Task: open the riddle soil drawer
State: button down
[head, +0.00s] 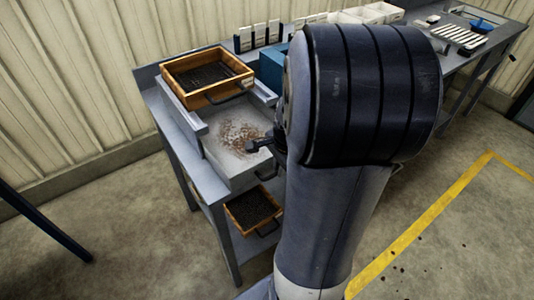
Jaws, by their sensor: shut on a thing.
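The riddle soil drawer (221,152) is a pale grey tray with brown soil scattered on its floor. It stands out from under the frame of the riddle unit, and its inside shows from above. A wooden riddle (172,82) with dark mesh sits on top of the unit, behind the drawer.
A second wooden riddle (233,218) lies on the lower shelf beneath the drawer. A blue box (272,66) and several upright cards stand behind my arm. White bins (380,10) and a rack (459,38) are farther along the bench. The floor at left is mostly clear.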

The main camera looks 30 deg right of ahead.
jog(key=shift+s, duration=1)
jog(key=c, duration=1.5)
grip_release()
notch_tip(320, 180, up, 11)
jog(key=s, duration=0.2)
jog(key=shift+f, duration=0.15)
jog(key=shift+f, duration=0.15)
